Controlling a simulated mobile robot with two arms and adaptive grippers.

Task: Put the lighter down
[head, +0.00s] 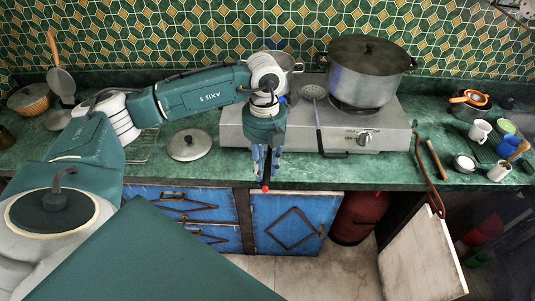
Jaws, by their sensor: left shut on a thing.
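My left gripper (266,174) points down in front of the counter's front edge, below the hotplate's left front. It is shut on the lighter (265,187), of which only a small red part shows at the fingertips. The rest of the lighter is hidden by the fingers. The gas hotplate (384,141) stands on the green counter (215,170) behind the gripper. My right gripper is not in view.
A large lidded pot (365,80) sits on the hotplate, with a skimmer (317,105) to its left. A pot lid (188,145) lies on the counter left of the hotplate. Mugs (480,130) and utensils crowd the right end. A red gas cylinder (358,215) stands below, beside an open cabinet door (420,255).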

